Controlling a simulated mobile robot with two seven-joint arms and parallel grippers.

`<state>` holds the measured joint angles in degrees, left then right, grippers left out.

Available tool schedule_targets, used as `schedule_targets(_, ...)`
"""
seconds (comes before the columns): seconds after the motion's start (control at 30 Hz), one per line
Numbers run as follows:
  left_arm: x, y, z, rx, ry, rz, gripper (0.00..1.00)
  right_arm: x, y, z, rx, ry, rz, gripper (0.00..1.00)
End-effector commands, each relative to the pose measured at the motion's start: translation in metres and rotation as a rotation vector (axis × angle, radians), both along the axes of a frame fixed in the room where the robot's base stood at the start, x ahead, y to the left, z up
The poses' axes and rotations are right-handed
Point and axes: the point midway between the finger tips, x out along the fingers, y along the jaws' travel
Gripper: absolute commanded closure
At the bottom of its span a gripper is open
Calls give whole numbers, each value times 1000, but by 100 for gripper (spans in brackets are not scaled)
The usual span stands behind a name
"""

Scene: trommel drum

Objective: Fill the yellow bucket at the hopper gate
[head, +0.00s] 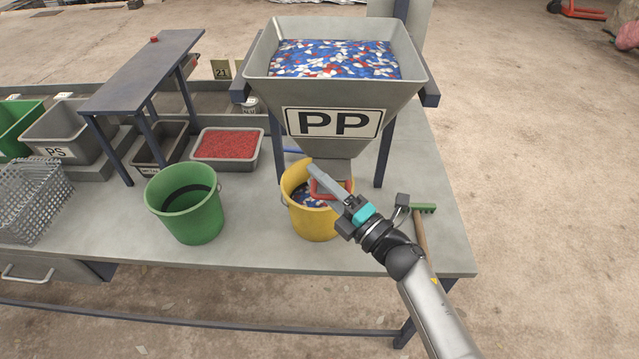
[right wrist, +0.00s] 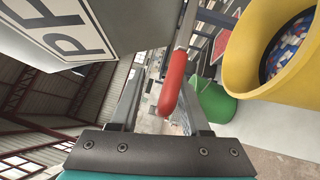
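The yellow bucket (head: 316,222) stands upright on the grey table under the hopper's outlet. Blue, white and red flakes (right wrist: 290,45) lie inside it; how full it is I cannot tell. The grey hopper (head: 350,92) is marked PP and holds similar flakes. A red gate handle (head: 347,187) sits at its outlet, partly hidden by my gripper in the head view. My right gripper (head: 318,174) is open at the outlet, above the bucket. In the right wrist view the red handle (right wrist: 173,85) lies between its spread fingers (right wrist: 160,72), with a gap on the left side. My left gripper is not in view.
A green bucket (head: 192,225) stands left of the yellow one. Behind it is a grey tray (head: 227,167) of red material. A PS bin (head: 72,148) and a wire basket (head: 30,208) are farther left. A green-headed brush (head: 422,208) lies at the right, partly behind my arm.

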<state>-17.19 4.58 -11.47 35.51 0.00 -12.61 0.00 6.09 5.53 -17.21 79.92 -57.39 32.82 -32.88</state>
Motion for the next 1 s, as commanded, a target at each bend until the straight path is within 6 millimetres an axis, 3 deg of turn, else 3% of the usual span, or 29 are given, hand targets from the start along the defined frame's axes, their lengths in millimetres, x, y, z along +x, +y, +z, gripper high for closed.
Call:
schedule_targets(0.47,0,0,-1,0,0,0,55,-7,-7,-6,-6,7,-1,55)
schedule_targets(1.0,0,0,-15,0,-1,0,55,-84,-85,-22,-4,7,-1,55)
